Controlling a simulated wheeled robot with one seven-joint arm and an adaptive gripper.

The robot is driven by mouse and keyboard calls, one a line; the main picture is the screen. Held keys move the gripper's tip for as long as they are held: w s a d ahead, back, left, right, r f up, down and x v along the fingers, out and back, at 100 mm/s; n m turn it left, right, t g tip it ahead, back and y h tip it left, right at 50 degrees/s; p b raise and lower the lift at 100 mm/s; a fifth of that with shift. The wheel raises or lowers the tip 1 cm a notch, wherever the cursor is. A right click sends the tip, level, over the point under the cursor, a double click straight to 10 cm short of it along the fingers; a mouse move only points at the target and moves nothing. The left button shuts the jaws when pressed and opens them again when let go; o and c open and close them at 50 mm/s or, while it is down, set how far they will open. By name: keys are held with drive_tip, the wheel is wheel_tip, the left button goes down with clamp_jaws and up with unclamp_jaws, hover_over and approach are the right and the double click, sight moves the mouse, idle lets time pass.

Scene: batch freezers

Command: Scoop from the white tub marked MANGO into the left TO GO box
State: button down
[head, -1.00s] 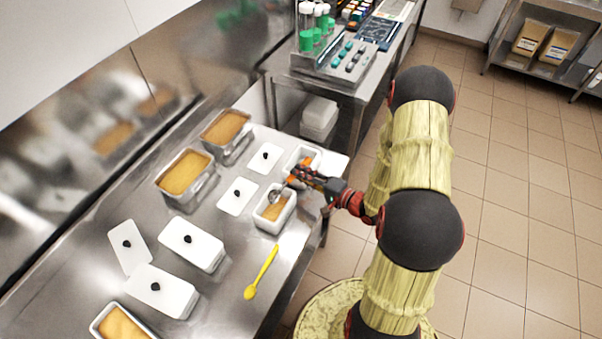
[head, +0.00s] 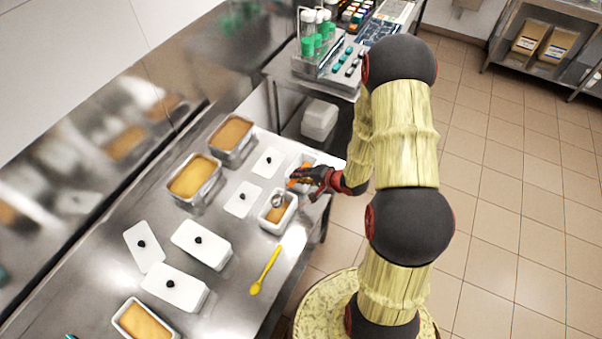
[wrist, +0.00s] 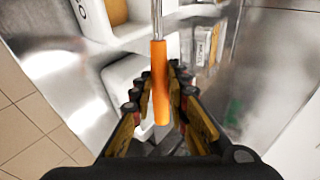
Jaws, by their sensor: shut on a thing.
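My gripper (head: 308,178) is shut on the orange handle (wrist: 160,85) of a metal scoop, which also shows in the head view (head: 277,200). The scoop's round metal head is over or in the back part of a white open tub (head: 267,227) with orange content. I cannot tell if it touches the content or carries any. A second white open tub (head: 306,156) stands behind, partly hidden by my gripper. A white tub with dark lettering, cut off to an "O", shows in the wrist view (wrist: 97,22). I cannot read MANGO or TO GO on any container.
Two steel pans (head: 194,180) of orange content stand along the wall side. White lids (head: 243,199) lie flat on the steel counter. Two lidded white tubs (head: 203,243) and a yellow spoon (head: 265,270) are nearer. Another open tub (head: 142,322) stands at the bottom. Tubes and racks (head: 325,55) stand behind.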

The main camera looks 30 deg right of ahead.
drive_tip(key=g+p, duration=0.1)
drive_tip(key=r+g+h+p, duration=0.1)
drive_tip(key=w+g+h+p, duration=0.1)
drive_tip(key=p, duration=0.1)
drive_tip(key=shift+a+r, duration=0.2)
drive_tip(key=shift+a, duration=0.1)
drive_tip(key=shift+g+p, duration=0.6)
drive_tip(key=shift+p, duration=0.3)
drive_tip(key=shift+p, duration=0.45)
drive_tip(key=p, duration=0.1)
drive_tip(key=g+h+p, duration=0.1)
drive_tip(key=p, duration=0.1)
drive_tip(key=shift+w+a+p, duration=0.15)
drive_tip(key=shift+w+p, duration=0.1)
drive_tip(key=shift+p, duration=0.05)
drive_tip(key=g+p, duration=0.1)
drive_tip(key=p, duration=0.2)
drive_tip(key=g+h+p, duration=0.1)
drive_tip(key=p, duration=0.2)
drive_tip(key=shift+w+a+r+n, duration=0.1)
drive_tip(key=shift+w+a+n, duration=0.1)
drive_tip(key=shift+w+n, duration=0.1)
drive_tip(key=shift+w+r+g+h+p, duration=0.1)
drive_tip(key=shift+r+g+h+p, duration=0.3)
drive_tip(key=shift+r, duration=0.65)
